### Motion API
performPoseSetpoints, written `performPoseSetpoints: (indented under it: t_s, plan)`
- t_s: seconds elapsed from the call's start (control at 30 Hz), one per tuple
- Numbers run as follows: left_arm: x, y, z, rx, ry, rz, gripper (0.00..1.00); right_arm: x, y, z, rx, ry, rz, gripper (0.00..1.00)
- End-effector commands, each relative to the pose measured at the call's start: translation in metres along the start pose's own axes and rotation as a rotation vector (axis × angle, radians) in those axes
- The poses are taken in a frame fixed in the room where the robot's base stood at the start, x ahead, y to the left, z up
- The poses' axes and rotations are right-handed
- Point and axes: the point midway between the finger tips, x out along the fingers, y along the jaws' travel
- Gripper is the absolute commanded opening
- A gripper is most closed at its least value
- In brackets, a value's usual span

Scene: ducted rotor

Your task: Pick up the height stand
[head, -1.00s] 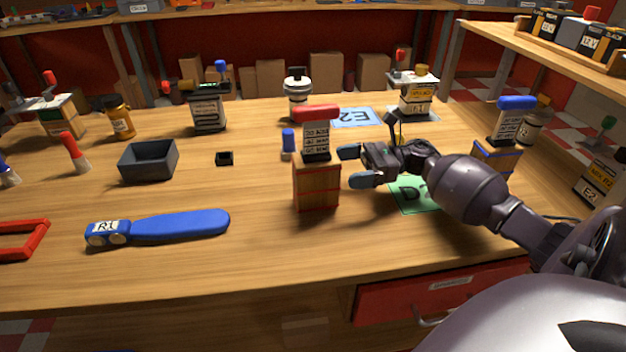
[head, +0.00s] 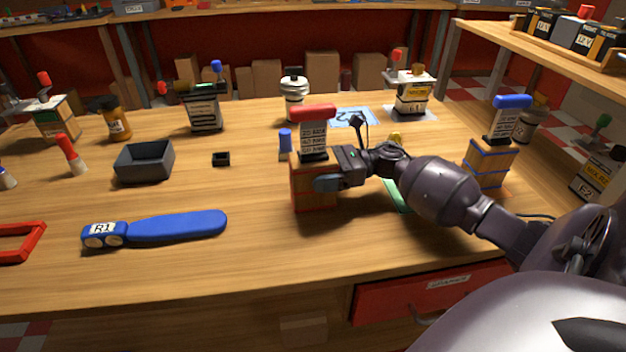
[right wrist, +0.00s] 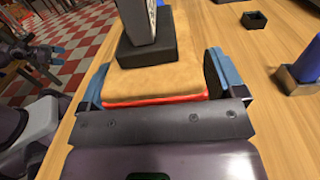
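A wooden block with red bands (head: 313,190) stands upright on the table, carrying a dark labelled post (head: 314,142) with a red top (head: 314,112); I take this as the height stand. My right gripper (head: 322,178) is around the block, with the near finger in front of it and the far finger hidden. In the right wrist view the block's tan top (right wrist: 155,80) lies between the two blue-backed fingers (right wrist: 160,82), which look open with very small gaps; contact is unclear. My left gripper (right wrist: 57,56) shows small over the floor, fingertips apart and empty.
A similar blue-banded block (head: 487,163) stands at the right. A blue cylinder (head: 286,143) is just behind the red-banded block. A blue R1 tool (head: 175,227), a grey bin (head: 145,163) and a small black box (head: 221,158) lie left. The front middle of the table is clear.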

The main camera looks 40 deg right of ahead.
Motion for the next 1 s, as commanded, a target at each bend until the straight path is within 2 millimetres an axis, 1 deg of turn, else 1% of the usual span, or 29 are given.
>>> performPoseSetpoints:
  t_s: [0.03,0.37,0.6,0.73,0.87,0.97,1.0]
  plan:
    - [0.0,0.0,0.0,0.0,0.0,0.0,0.94,0.0,0.0,0.0,0.0,0.0,0.0,0.81]
    - [0.0,0.002,0.0,0.0,-0.001,0.003,0.94,0.0,0.0,0.0,0.0,0.0,0.0,0.3]
    - [0.0,0.002,0.0,0.0,-0.001,0.003,0.94,0.0,0.0,0.002,-0.002,-0.001,0.0,0.29]
    - [-0.001,0.001,-0.003,0.0,0.004,0.002,0.94,0.0,0.0,0.01,-0.005,-0.001,0.0,0.29]
    - [-0.004,0.0,-0.008,-0.001,0.014,0.001,0.94,0.0,0.0,0.031,-0.009,-0.003,0.001,0.29]
    - [-0.006,-0.001,-0.013,-0.001,0.024,-0.001,0.94,-0.001,0.0,0.054,-0.012,-0.003,0.002,0.29]
    - [-0.007,-0.001,-0.015,-0.001,0.027,-0.002,0.94,-0.001,0.0,0.064,-0.013,-0.003,0.002,0.29]
